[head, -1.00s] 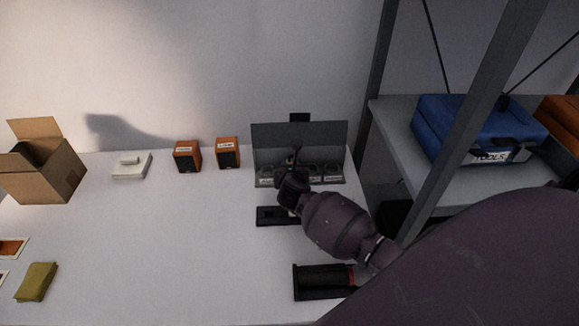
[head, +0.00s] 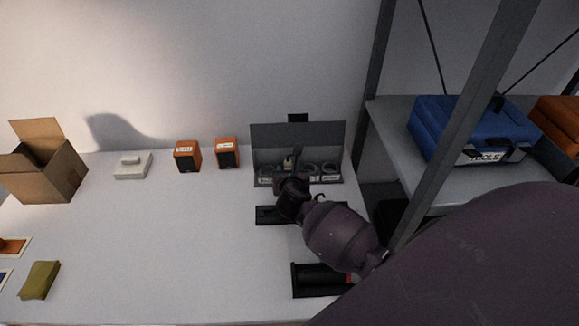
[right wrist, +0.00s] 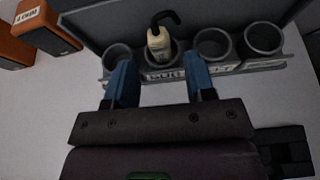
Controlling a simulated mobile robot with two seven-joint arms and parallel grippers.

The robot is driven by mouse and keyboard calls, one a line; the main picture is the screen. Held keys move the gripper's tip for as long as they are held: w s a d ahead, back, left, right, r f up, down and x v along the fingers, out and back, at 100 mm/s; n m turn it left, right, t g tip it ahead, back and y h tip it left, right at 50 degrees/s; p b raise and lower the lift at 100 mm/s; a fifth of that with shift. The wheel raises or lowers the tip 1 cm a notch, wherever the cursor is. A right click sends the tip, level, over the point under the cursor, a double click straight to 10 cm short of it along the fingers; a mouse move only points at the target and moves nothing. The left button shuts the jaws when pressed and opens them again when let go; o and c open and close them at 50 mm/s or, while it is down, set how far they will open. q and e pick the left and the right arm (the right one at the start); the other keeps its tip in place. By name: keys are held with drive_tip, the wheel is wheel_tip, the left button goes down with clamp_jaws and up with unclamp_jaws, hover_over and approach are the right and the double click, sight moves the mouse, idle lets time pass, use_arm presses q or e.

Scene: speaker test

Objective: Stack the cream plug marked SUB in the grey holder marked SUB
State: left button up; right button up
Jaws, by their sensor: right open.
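The cream plug (right wrist: 158,40) with a black hooked cable stands in a round grey holder (right wrist: 176,53), second from the left in the right wrist view. It leans slightly there; its lower end is hidden inside the holder. The holder's front label is too blurred to read surely. In the head view the plug (head: 288,162) shows small above my right gripper (head: 291,179). My right gripper (right wrist: 161,75) is open and empty, its blue fingers apart in front of the holder, clear of the plug. My left gripper is not in view.
The holders sit in a row before a grey back panel (head: 298,135). Two orange speakers (head: 187,156) and a white box (head: 132,166) stand to the left. A shelf post (head: 470,115) rises at right. The middle of the table (head: 150,240) is clear.

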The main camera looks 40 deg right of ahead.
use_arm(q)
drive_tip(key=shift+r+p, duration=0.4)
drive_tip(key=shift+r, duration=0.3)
use_arm(e)
drive_tip(key=v, duration=0.7)
drive_tip(key=shift+s+r, duration=0.2)
drive_tip(key=shift+r, duration=0.05)
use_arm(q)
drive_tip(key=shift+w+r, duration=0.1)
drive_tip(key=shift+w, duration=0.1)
use_arm(e)
drive_tip(key=shift+a, duration=0.1)
drive_tip(key=shift+a+f, duration=0.1)
